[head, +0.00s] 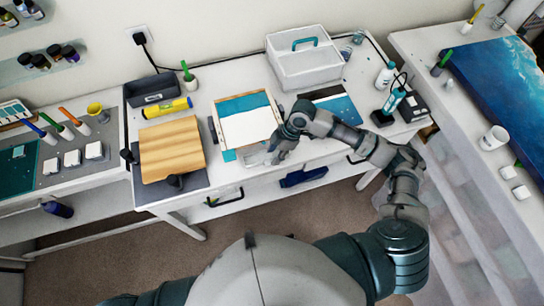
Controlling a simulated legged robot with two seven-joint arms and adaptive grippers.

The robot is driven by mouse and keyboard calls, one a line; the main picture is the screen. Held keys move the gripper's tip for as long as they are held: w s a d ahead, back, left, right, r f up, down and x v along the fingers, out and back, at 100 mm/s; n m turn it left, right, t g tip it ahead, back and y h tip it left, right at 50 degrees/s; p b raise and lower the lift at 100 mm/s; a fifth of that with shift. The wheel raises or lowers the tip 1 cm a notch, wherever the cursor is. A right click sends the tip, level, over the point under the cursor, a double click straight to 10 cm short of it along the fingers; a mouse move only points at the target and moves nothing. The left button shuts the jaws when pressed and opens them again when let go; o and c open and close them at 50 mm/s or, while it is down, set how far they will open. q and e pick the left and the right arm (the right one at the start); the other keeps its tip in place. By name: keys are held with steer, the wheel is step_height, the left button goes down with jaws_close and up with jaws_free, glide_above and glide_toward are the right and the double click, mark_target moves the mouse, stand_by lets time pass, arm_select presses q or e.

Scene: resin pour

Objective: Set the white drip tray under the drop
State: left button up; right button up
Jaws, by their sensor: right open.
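A framed panel (246,121) with teal and white bands lies on the white table, its teal side showing at the front left corner. A small pale tray-like thing (254,158), likely the white drip tray, is at the table's front edge just below the panel. My right gripper (277,156) is open beside its right end; I cannot tell whether they touch. The gripper partly covers the panel's front right corner area. No falling drop can be made out. My left gripper is not in view.
A wooden board (170,148) on a dark mat lies left of the panel. A white caddy (304,62) stands at the back. Bottles (386,75) stand at the right.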

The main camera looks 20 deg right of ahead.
steer(key=v, duration=0.9)
steer(key=shift+s, duration=0.1)
